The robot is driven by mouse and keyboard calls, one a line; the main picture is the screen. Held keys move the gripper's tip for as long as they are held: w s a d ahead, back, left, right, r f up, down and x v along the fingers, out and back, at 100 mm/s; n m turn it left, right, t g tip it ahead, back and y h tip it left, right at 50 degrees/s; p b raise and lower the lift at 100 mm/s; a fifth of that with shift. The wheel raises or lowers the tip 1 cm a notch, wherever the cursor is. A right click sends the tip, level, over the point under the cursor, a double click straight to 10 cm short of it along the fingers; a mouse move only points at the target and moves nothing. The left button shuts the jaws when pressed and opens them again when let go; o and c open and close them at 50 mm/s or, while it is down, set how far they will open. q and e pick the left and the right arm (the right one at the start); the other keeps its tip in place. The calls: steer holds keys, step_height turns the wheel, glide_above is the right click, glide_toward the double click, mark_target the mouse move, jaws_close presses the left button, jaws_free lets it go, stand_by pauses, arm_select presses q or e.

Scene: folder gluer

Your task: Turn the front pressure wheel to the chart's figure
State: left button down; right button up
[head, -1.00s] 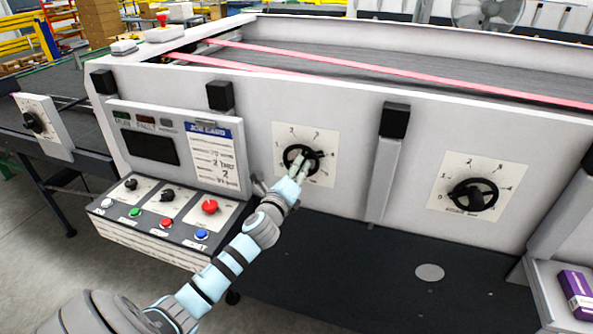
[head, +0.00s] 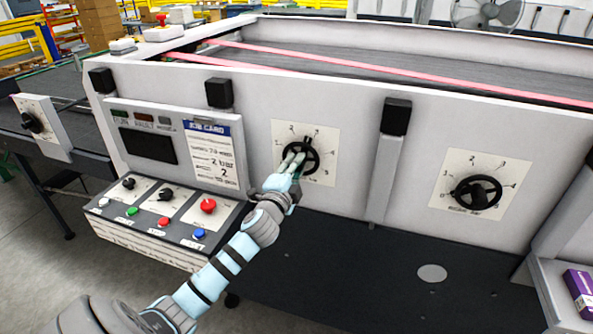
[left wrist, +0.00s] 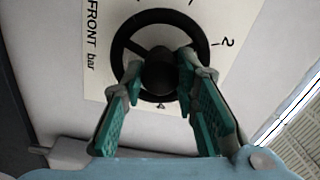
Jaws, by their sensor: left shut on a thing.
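The front pressure wheel (head: 313,158) is a black spoked handwheel on a cream dial plate on the machine's white side panel. My left gripper (head: 296,162) reaches it from the lower left. In the left wrist view, its green fingertips (left wrist: 160,72) sit on either side of the dark hub, inside the rim (left wrist: 126,26), shut on the wheel. "FRONT bar" and a 2 show on the plate there. In the head view a dark pointer stands near the top of the wheel, right of a 2. The job card (head: 210,160) hangs left, its small print mostly unreadable. My right gripper is out of view.
A second black wheel (head: 476,192) on a similar plate is to the right. A control box (head: 152,222) with buttons and knobs juts out at the left, beside my arm. A purple box (head: 578,287) sits at the right edge.

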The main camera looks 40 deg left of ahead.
arm_select(q)
steer(key=shift+f+n+b, duration=0.1)
steer(key=shift+n+b, duration=2.45)
steer(key=shift+n, duration=6.15)
steer(key=c, duration=1.2)
jaws_free()
steer(key=shift+c, duration=0.2)
steer(key=v, duration=1.2)
